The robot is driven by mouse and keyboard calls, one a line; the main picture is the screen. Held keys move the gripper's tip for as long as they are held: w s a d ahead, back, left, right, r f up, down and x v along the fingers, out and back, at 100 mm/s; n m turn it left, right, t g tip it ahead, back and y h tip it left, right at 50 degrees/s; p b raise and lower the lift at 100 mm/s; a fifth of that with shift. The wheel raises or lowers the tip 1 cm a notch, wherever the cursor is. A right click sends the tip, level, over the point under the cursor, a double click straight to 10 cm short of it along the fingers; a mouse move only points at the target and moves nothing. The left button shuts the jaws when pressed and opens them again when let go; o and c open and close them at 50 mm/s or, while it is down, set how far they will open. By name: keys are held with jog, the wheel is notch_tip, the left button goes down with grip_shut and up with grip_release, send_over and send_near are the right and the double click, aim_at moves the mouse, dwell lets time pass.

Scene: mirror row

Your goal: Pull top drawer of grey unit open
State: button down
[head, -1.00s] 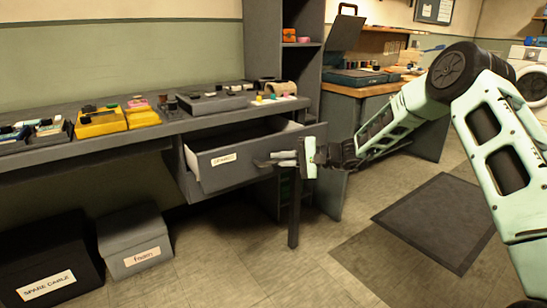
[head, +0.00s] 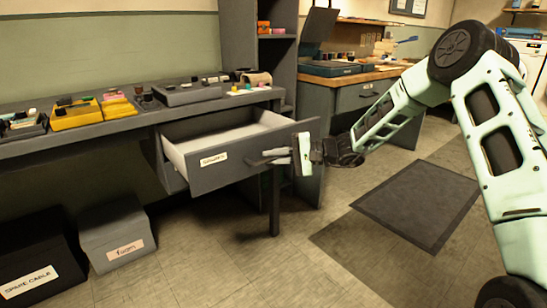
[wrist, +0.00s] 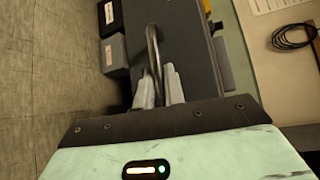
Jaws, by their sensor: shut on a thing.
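The top drawer (head: 235,172) of the grey unit stands well open under the counter, with its pale, empty-looking inside showing. Its front bears a white label. My gripper (head: 280,156) is at the right part of the drawer front, shut on the drawer's bar handle. In the wrist view the handle (wrist: 153,50) runs between the two grey fingers (wrist: 158,88), with the dark drawer front (wrist: 190,50) just behind it. A lower part of the unit (head: 172,172) shows behind the drawer's left side.
A dark box (head: 35,262) labelled "SPARE CABLE" and a grey box (head: 115,236) stand on the floor at left. The counter (head: 140,112) holds yellow trays and small items. A dark mat (head: 420,203) lies on clear floor at right.

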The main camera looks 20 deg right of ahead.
jog(key=c, duration=1.8)
grip_release()
jog(key=shift+o, duration=0.2)
jog(key=shift+d, duration=0.1)
jog(key=p+v, duration=0.3)
jog(key=v, duration=1.4)
jog(key=shift+s+d+r, duration=0.1)
jog(key=shift+d, duration=0.05)
